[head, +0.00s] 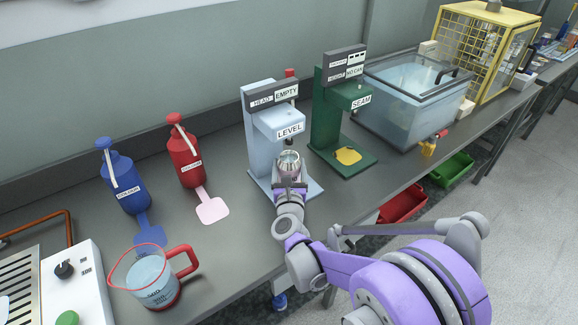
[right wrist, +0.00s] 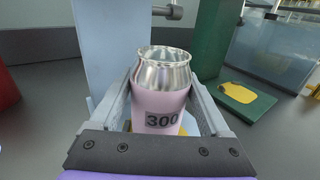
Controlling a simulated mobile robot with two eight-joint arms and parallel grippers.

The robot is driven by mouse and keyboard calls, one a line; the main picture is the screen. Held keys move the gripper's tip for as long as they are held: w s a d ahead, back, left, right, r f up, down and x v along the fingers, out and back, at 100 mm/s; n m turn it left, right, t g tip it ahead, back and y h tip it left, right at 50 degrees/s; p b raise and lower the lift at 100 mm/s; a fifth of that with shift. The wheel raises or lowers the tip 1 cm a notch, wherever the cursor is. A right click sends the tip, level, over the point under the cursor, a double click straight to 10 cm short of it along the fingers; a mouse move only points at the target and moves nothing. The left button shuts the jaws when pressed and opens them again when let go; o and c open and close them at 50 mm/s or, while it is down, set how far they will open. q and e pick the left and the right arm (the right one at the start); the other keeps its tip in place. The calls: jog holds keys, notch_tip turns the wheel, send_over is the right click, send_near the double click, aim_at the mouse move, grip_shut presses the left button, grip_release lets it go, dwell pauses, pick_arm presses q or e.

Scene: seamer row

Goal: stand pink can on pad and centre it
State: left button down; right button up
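The pink can (right wrist: 160,108) has a bare silver top and a "300" label. It is upright between the fingers of my right gripper (right wrist: 162,108), which appear to press on both its sides. In the head view the can (head: 289,162) is at the front of the light-blue LEVEL machine (head: 262,150), over its base plate. A yellow patch, likely that machine's pad (right wrist: 184,131), shows just behind the can's lower part. The can's bottom is hidden, so I cannot tell whether it touches the pad. My left gripper is not in view.
The green SEAM machine (head: 328,115) with a yellow pad (head: 348,155) stands to the right. Red (head: 184,155) and blue (head: 124,185) bottles, with pink (head: 212,208) and blue (head: 150,236) pads, stand left. A jug (head: 150,280) sits near the front edge. A clear tank (head: 410,95) is farther right.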

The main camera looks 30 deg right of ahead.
jog(key=shift+o, duration=1.2)
jog(key=shift+r, duration=0.3)
jog(key=v, duration=1.2)
jog(key=shift+p, duration=0.3)
jog(key=shift+f, duration=0.1)
